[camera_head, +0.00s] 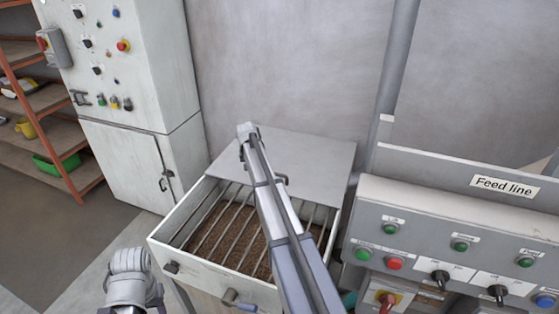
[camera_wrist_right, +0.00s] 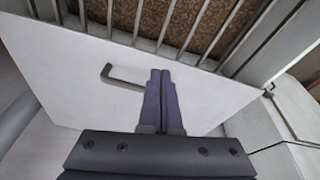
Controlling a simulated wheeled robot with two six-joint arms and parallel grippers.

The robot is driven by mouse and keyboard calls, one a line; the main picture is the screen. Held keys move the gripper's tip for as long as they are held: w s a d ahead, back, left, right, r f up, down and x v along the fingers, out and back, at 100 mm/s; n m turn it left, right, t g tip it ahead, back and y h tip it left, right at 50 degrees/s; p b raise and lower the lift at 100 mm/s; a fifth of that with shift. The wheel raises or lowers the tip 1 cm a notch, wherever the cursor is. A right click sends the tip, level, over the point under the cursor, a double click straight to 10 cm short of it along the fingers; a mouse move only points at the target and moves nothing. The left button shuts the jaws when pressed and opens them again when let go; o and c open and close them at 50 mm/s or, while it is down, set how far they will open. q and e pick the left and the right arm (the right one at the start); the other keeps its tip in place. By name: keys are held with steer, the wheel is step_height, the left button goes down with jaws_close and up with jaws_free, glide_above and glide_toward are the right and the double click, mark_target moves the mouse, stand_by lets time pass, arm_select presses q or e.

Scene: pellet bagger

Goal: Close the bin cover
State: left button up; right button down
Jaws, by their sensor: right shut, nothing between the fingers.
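The bin cover (camera_head: 312,150) is a flat pale grey panel behind the bin's opening. It is open, and the slatted grate (camera_head: 222,226) over brown pellets is exposed in front of it. A dark cover handle (camera_head: 282,179) shows just right of my right arm in the head view. In the right wrist view the cover (camera_wrist_right: 65,75) fills the middle, with the bent handle (camera_wrist_right: 118,77) on it. My right gripper (camera_wrist_right: 160,75) is shut and empty, its purple fingertips over the cover close beside the handle; contact cannot be told. My left gripper is out of view.
The bin's front wall (camera_head: 205,278) has a blue-gripped lever (camera_head: 238,302). The Feed line panel (camera_head: 450,215) with buttons and knobs stands close on the right. A control cabinet (camera_head: 125,160) stands behind left, with shelves (camera_head: 45,125) beyond. Open floor lies left.

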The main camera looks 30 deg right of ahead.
arm_select(q)
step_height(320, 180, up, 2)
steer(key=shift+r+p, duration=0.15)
steer(key=shift+p, duration=0.5)
arm_select(e)
steer(key=w+d+r+m, duration=0.1)
steer(key=d, duration=0.6)
steer(key=w+d+r+m, duration=0.1)
steer(key=w+d, duration=0.1)
steer(key=d, duration=0.4)
steer(key=shift+d+r+m+h, duration=0.3)
steer(key=shift+d, duration=0.05)
steer(key=shift+f, duration=0.1)
steer(key=b, duration=1)
glide_above(284, 173)
steer(key=a, duration=0.1)
steer(key=f, duration=0.9)
steer(key=shift+s+a+f, duration=0.2)
steer(key=shift+s+f, duration=0.2)
steer(key=s+a, duration=0.1)
steer(key=s+a+r+p, duration=0.1)
steer(key=a, duration=0.1)
steer(key=shift+s+r, duration=0.15)
steer(key=shift+r, duration=0.05)
steer(key=shift+s+a, duration=0.1)
steer(key=shift+a, duration=0.05)
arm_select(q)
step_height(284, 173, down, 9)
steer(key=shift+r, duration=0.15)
